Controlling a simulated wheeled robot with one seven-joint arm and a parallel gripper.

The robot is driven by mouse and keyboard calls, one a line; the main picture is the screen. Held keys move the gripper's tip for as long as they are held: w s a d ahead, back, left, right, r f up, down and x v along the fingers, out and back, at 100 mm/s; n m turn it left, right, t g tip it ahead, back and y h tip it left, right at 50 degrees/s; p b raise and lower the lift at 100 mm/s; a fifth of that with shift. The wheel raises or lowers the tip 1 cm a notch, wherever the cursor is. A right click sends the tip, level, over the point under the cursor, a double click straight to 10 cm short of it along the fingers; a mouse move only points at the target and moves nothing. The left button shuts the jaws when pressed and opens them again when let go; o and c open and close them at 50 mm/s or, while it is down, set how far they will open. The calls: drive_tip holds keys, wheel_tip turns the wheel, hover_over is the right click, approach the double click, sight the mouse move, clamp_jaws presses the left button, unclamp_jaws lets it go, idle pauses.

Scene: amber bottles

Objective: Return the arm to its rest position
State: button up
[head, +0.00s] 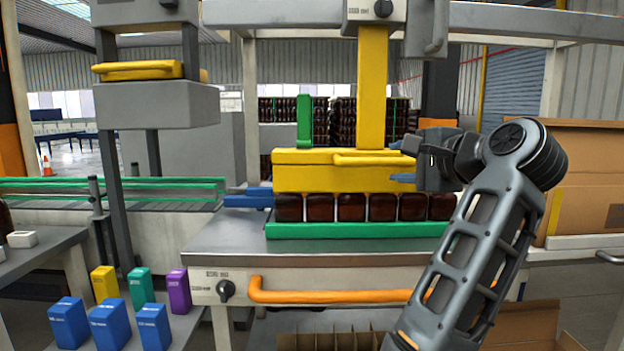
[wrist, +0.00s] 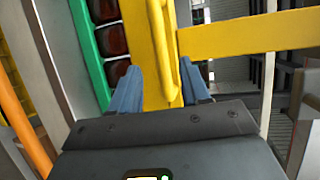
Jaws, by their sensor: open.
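My gripper (wrist: 165,92) shows in the wrist view as two blue fingers spread apart, with nothing held between them. A yellow handle bar and yellow press head lie beyond and between the fingers in that view; I cannot tell the exact gap. In the head view my arm rises from the lower right and bends at the elbow, with the gripper (head: 402,163) pointing left at the right end of the yellow press head (head: 310,178). The gripper is partly hidden by its own wrist there.
Amber bottles (head: 352,207) stand in a row under the press head on a green strip (head: 350,230). An orange bar (head: 330,296) runs along the bench front. Coloured boxes (head: 110,322) stand lower left. Cardboard boxes (head: 585,180) are at right, close to my arm.

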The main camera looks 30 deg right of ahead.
drive_tip(key=s+a+f+n, duration=0.3)
drive_tip(key=s+f+n, duration=0.15)
drive_tip(key=f, duration=0.45)
drive_tip(key=s+a+f+n+h, duration=0.1)
drive_tip(key=s+a+f+n, duration=0.3)
drive_tip(key=f, duration=0.4)
drive_tip(key=s+a+f+n, duration=0.2)
drive_tip(key=s+f+n, duration=0.25)
drive_tip(key=f, duration=0.45)
drive_tip(key=s+a+f+n+y, duration=0.1)
drive_tip(key=s+a+n, duration=0.1)
drive_tip(key=s+a, duration=0.3)
drive_tip(key=s+a+f+n+y, duration=0.1)
drive_tip(key=s+a+n, duration=0.2)
drive_tip(key=s, duration=0.9)
drive_tip(key=s+a+f+n+y+p, duration=0.1)
drive_tip(key=s+a+f+n+y, duration=0.1)
drive_tip(key=s+a, duration=0.5)
drive_tip(key=shift+s+a+n+g, duration=0.25)
drive_tip(key=shift+s+n+g, duration=0.25)
drive_tip(key=shift+s, duration=0.45)
